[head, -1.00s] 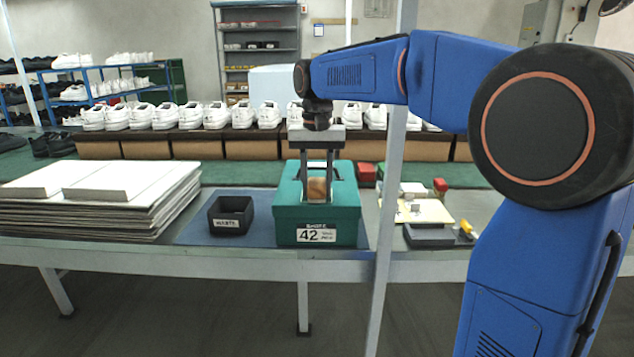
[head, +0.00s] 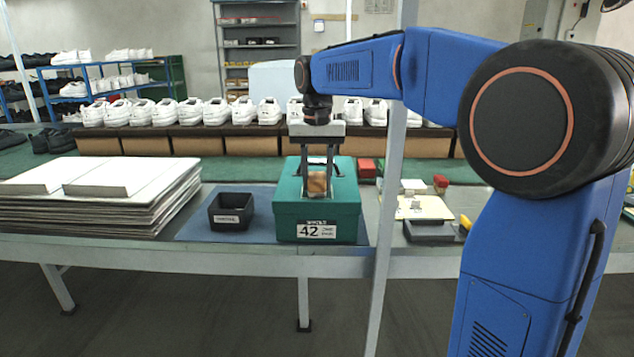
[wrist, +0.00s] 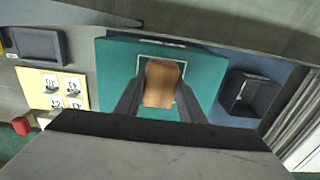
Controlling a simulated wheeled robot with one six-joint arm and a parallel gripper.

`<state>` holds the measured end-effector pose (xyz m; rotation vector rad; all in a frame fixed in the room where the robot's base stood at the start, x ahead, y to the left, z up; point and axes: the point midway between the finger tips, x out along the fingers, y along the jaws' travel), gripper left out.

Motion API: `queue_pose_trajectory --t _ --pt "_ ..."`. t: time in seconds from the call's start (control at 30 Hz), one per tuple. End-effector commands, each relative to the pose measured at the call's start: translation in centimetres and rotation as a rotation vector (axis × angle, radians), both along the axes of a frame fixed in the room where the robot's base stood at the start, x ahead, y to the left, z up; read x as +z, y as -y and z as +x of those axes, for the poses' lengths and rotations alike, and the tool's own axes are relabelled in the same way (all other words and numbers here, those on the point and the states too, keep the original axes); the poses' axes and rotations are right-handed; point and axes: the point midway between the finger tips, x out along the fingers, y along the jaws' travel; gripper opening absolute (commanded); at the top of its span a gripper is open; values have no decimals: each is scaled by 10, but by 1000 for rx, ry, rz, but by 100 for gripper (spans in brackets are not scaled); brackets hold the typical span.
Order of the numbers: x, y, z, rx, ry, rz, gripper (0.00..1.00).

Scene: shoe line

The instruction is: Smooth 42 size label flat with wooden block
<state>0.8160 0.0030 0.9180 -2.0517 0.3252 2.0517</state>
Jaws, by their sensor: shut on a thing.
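The teal shoe box (head: 287,215) sits on the blue mat with its lid on. The white 42 size label (head: 317,231) is on its front face and looks straight; a lifted edge is too small to tell. My gripper (head: 317,190) is shut on the wooden block (head: 317,181), pointing down over the box lid. In the wrist view the block (wrist: 162,80) is between the fingers, above a white-outlined rectangle on the box lid (wrist: 115,70). I cannot tell whether the block touches the lid.
A black tray (head: 231,212) stands left of the box. Stacked white-topped boards (head: 100,200) lie farther left. A grey post (head: 384,240) stands in front of the bench.

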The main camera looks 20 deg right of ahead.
Motion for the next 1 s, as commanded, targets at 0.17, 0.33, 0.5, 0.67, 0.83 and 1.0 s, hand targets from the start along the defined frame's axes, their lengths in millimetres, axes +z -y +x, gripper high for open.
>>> queue_pose_trajectory --t 0.17,0.33,0.5,0.67,0.83,1.0 --pt "0 3 8 0 -1 -1 18" --pt "0 3 8 0 -1 0 18" --pt "4 3 8 0 0 0 18" --pt "16 3 8 0 1 1 18" --pt "30 3 8 0 2 0 18" --pt "44 3 8 0 2 0 18"
